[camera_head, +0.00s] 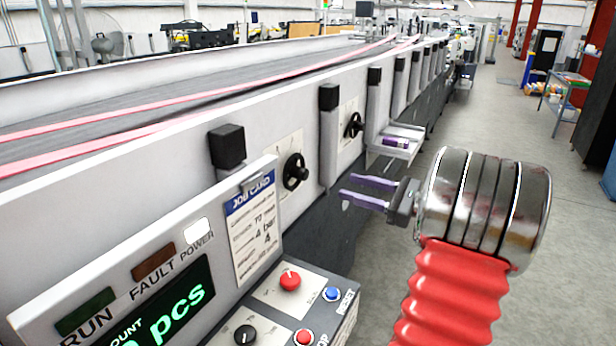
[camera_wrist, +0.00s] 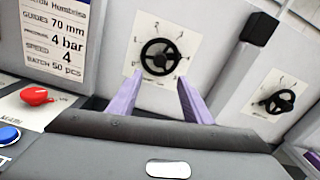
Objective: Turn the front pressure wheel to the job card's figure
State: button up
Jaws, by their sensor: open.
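The job card (camera_head: 251,222) hangs on the panel and reads pressure 4 bar in the wrist view (camera_wrist: 62,40). A black handwheel (camera_head: 295,171) sits on a white dial plate on the machine's side. In the wrist view this wheel (camera_wrist: 160,57) is ahead of my fingers, with dial marks around it too small to read. A second black wheel (camera_head: 354,125) is farther along, at right in the wrist view (camera_wrist: 280,101). No label shows which is the front one. My gripper (camera_head: 344,186) is open and empty, its purple fingers pointing towards the machine, apart from both wheels.
The control panel (camera_head: 328,292) with red and blue buttons juts out at the lower middle. A small shelf (camera_head: 398,152) with a purple-and-white item sticks out beyond the wheels. Black-topped posts stand between the dials.

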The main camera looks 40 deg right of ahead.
aim_at(307, 175)
jog(key=x, duration=1.3)
jog(key=shift+w+a, duration=0.2)
jog(key=shift+w, duration=0.15)
jog(key=c, duration=1.1)
